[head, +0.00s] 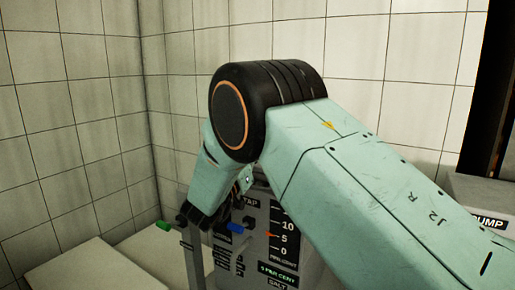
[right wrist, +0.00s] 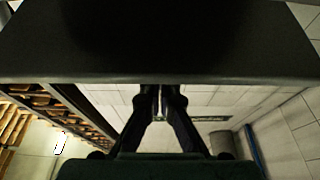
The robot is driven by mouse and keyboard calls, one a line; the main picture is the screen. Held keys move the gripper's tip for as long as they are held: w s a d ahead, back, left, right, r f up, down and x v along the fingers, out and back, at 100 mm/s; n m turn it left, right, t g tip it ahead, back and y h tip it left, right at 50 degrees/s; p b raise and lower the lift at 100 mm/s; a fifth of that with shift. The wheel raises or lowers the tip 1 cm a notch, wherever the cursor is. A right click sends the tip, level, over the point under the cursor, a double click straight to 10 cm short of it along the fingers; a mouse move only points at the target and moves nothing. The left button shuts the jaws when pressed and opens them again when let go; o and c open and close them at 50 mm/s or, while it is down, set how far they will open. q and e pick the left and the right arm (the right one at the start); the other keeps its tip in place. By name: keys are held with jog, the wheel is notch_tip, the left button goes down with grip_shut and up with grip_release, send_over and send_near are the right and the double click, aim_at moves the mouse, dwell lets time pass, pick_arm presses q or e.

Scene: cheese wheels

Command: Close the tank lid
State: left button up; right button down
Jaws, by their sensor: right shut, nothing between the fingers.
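The tank (head: 257,217) is a grey box with a scale and white-lettered labels. It stands beyond my right arm, which hides its top and right side in the head view. My right gripper (right wrist: 160,92) is shut and empty in the right wrist view. Its fingertips are at the lower edge of a wide dark flat panel (right wrist: 160,45). I cannot tell whether this panel is the tank lid, or whether the fingers touch it. In the head view the dark end of my right arm is at the tank's upper left. My left gripper is out of view.
A blue piece (head: 236,227) shows at the tank front, and a small green piece (head: 163,225) lies to its left. A pale flat top (head: 85,270) is at lower left. A box labelled PUMP (head: 487,205) is at right. Tiled walls close the back. Shelves (right wrist: 35,105) show in the wrist view.

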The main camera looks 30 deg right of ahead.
jog(key=shift+a+f+b, duration=0.2)
jog(key=shift+f+b, duration=0.1)
jog(key=shift+f, duration=0.45)
jog(key=shift+r, duration=0.1)
